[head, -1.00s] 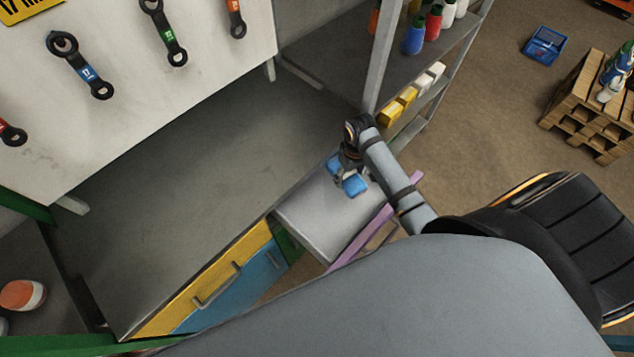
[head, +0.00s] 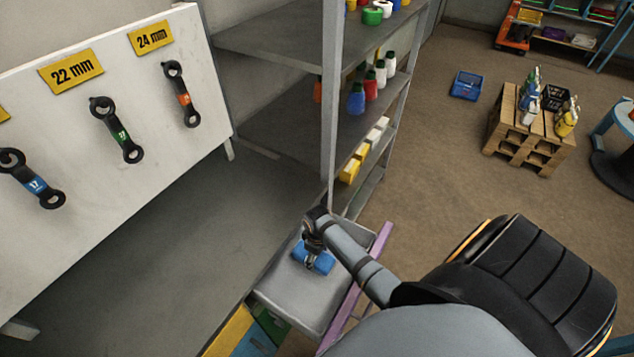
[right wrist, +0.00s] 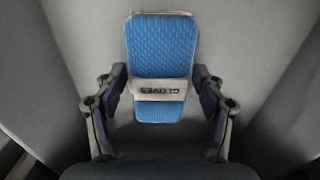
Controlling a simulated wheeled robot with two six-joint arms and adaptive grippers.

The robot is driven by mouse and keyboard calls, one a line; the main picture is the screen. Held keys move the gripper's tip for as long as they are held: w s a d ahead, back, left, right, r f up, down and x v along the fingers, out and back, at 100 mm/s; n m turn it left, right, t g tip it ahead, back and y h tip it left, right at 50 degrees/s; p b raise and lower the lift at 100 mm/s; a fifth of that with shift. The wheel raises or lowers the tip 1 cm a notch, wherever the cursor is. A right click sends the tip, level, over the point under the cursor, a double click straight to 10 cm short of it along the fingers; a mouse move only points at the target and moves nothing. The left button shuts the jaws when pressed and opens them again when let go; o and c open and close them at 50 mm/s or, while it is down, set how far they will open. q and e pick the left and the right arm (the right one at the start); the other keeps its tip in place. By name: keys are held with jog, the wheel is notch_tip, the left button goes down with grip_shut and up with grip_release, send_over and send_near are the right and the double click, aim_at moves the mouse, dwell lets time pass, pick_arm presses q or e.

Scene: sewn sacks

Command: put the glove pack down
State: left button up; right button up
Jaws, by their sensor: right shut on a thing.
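The glove pack (head: 322,262) is blue with a pale band, and it shows large in the right wrist view (right wrist: 160,48), where the band carries lettering. My right gripper (head: 312,258) is shut on the pack, with one finger at each side of its lower part in the right wrist view (right wrist: 160,100). The pack is over the grey top of a small cart (head: 300,292). I cannot tell whether it touches that top. My left gripper is not in view.
The cart top is bare around the pack, with a purple rail (head: 362,280) on its right. A grey shelf unit (head: 333,110) with bottles and boxes stands just behind. A pallet stack (head: 525,135) stands far right.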

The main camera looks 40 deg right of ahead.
jog(key=shift+f, duration=0.75)
jog(key=o, duration=1.2)
jog(key=shift+f, duration=0.1)
jog(key=shift+r, duration=0.2)
notch_tip(320, 180, up, 12)
